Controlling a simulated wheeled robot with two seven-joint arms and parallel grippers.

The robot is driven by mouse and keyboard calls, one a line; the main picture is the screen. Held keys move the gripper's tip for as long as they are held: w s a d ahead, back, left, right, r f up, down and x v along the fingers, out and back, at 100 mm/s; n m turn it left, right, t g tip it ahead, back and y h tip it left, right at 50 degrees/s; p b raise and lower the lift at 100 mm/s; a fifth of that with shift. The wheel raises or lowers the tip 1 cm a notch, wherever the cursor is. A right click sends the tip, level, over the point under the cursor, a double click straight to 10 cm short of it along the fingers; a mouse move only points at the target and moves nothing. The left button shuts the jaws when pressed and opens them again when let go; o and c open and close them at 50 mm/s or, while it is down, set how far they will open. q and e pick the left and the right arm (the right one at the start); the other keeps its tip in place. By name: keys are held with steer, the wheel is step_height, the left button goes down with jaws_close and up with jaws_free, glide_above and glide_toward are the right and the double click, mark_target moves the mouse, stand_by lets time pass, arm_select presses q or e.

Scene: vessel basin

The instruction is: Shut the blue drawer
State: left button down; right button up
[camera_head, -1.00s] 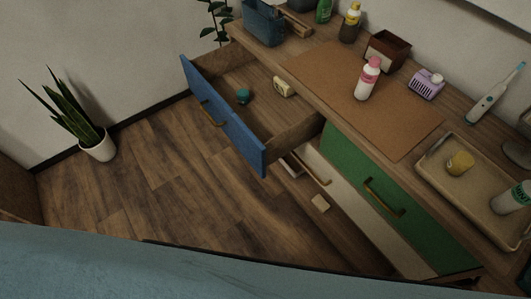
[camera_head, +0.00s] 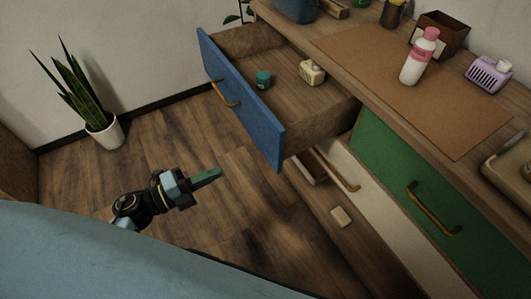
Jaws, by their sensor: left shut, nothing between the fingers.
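The blue drawer (camera_head: 241,102) stands pulled well out from the wooden cabinet, its blue front facing the lower left with a brass handle (camera_head: 223,93). Inside it lie a small teal object (camera_head: 263,80) and a cream block-like item (camera_head: 312,72). My left gripper (camera_head: 207,177) is shut and empty, over the floor to the lower left of the drawer front. It is apart from the drawer. My right gripper is not in view.
Beside the blue drawer are a cream drawer front (camera_head: 391,217), slightly open, and a green front (camera_head: 433,197). A pink-capped bottle (camera_head: 414,62) stands on the countertop mat (camera_head: 405,85). A potted plant (camera_head: 105,132) stands at the left. The floor before the drawer is clear.

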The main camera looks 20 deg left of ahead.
mark_target(271, 147)
arm_select(q)
steer(key=b+x, duration=0.1)
steer(key=x, duration=1.1)
steer(key=shift+w+d+r, duration=0.1)
steer(key=shift+w+d, duration=0.15)
steer(key=shift+d, duration=0.1)
steer(key=shift+w+d+b, duration=0.3)
steer(key=shift+w+d, duration=0.05)
steer(key=shift+w, duration=0.1)
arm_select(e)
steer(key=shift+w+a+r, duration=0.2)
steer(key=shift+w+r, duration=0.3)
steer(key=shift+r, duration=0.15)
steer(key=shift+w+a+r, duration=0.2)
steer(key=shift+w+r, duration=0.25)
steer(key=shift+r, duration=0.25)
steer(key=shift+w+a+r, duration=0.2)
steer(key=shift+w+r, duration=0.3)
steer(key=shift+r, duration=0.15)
arm_select(q)
steer(key=shift+w+d, duration=0.1)
